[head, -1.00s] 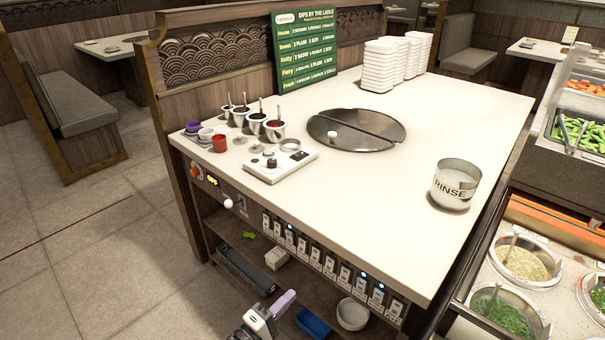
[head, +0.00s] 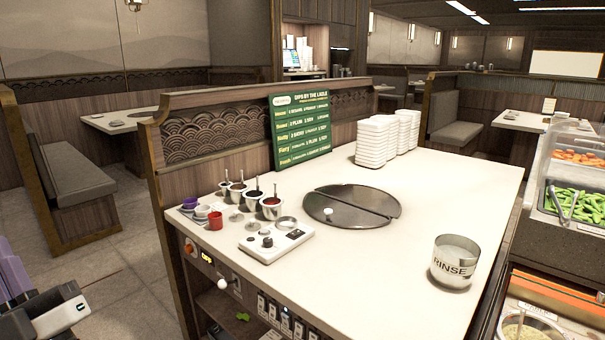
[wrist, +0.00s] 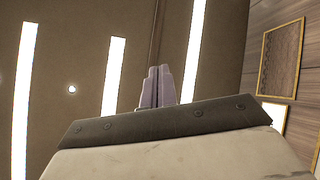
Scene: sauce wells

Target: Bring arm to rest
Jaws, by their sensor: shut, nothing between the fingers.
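My gripper (wrist: 156,88) shows in the wrist view with its two pale lavender fingers pressed together and nothing between them. Behind it the wrist view shows a ceiling with bright light strips, so the gripper points upward. The rest of the arm is out of that frame.
The counter holds sauce pots (head: 271,207), a small white device (head: 276,240), a round metal lid (head: 352,205), a RINSE pot (head: 455,262), stacked white dishes (head: 377,142) and a green menu board (head: 301,130). A bench (head: 75,185) stands left; floor (head: 115,275) lies clear between.

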